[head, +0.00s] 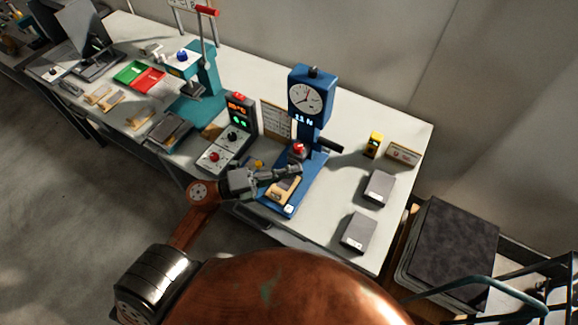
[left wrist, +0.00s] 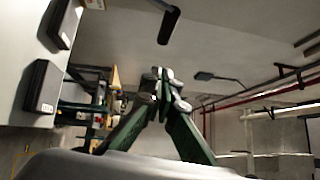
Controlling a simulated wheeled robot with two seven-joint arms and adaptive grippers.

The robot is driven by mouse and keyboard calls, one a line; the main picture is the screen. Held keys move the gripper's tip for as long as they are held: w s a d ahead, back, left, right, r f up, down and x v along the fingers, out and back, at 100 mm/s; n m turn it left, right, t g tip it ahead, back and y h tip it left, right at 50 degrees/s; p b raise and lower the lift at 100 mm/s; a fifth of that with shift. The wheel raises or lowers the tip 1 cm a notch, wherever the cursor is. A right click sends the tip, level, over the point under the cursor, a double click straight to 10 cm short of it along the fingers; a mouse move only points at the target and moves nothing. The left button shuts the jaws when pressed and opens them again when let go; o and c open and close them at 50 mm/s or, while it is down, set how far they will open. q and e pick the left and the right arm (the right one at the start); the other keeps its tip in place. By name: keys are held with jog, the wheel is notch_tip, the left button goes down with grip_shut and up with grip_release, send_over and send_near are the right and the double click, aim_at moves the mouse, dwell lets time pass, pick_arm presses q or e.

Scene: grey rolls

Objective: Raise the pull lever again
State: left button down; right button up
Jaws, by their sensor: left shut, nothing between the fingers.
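The blue press (head: 312,90) with a round dial stands on the right half of the table. A lever with a black grip (head: 329,146) sticks out to the right of its column, tilted slightly down. A black grip, probably the same lever, shows at the top of the left wrist view (left wrist: 168,26), apart from my fingers. My left gripper (head: 296,169) is shut and empty, in front of the column and over the blue base (head: 289,209). Its closed fingertips also show in the left wrist view (left wrist: 165,88). My right gripper is not in view.
A control box with green lights (head: 239,117) stands left of the press. Two grey blocks (head: 379,187) (head: 359,232) and a small yellow item (head: 374,144) are on the right. A teal press (head: 206,75) with a red-handled lever (head: 207,10) stands further left.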

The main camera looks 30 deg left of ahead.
aim_at(334, 150)
pick_arm(q)
jog(key=w+d+r+p, duration=0.1)
jog(key=w+d, duration=0.3)
jog(key=w, duration=0.4)
jog(key=shift+d, duration=0.3)
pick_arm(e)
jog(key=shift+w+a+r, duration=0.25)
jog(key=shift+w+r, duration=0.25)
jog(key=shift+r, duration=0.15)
pick_arm(q)
jog(key=shift+r, duration=0.1)
